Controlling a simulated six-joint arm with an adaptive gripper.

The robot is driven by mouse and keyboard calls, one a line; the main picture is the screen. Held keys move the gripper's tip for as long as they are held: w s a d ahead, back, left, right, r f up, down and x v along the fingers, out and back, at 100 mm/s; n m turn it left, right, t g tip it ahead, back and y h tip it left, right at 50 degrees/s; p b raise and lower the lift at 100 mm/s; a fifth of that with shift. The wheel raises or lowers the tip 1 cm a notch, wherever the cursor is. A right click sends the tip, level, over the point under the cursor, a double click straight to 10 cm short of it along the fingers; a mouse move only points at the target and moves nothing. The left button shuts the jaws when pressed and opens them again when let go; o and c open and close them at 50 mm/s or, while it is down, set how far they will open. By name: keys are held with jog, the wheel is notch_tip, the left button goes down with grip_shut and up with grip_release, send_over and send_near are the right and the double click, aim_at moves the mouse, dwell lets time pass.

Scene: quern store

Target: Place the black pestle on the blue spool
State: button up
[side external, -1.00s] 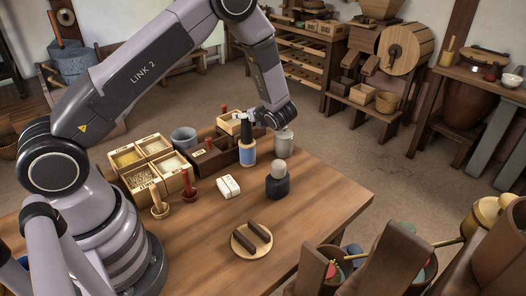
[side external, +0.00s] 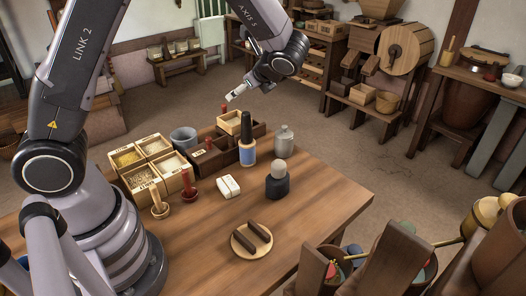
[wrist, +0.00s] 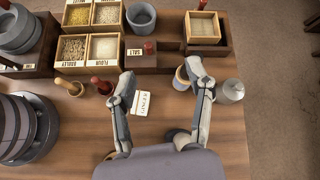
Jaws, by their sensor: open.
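The black pestle (side external: 247,126) stands upright on top of the blue spool (side external: 248,155), which has pale wooden ends. The spool stands on the wooden table (side external: 310,195) near the back boxes. In the wrist view the spool (wrist: 180,80) is partly behind my right-hand finger, and I cannot make out the pestle clearly there. My gripper (side external: 232,96) is above and slightly left of the pestle in the side view, apart from it. In the wrist view my gripper (wrist: 160,70) is open, with its fingers wide apart and nothing between the tips.
A white labelled block (side external: 228,186), a dark jar with a grey top (side external: 277,182) and a grey lidded canister (side external: 284,141) stand around the spool. Grain boxes (side external: 143,165) are at left. A round board (side external: 240,247) holds two dark bars. The table's right front is clear.

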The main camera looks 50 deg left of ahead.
jog(key=s+d+r+n+t+h, duration=0.1)
jog(key=s+r+n+h, duration=0.2)
jog(key=s, duration=0.4)
jog(key=s+d+r+n+t+h, duration=0.1)
jog(key=s+r+n+t+h, duration=0.1)
jog(key=s+r+n+h, duration=0.2)
jog(key=s+d+r+n+t+h, duration=0.2)
jog(key=s+r+n, duration=0.3)
jog(key=s+n, duration=0.3)
jog(key=s+h, duration=0.1)
jog(key=s, duration=0.3)
jog(key=shift+s, duration=0.15)
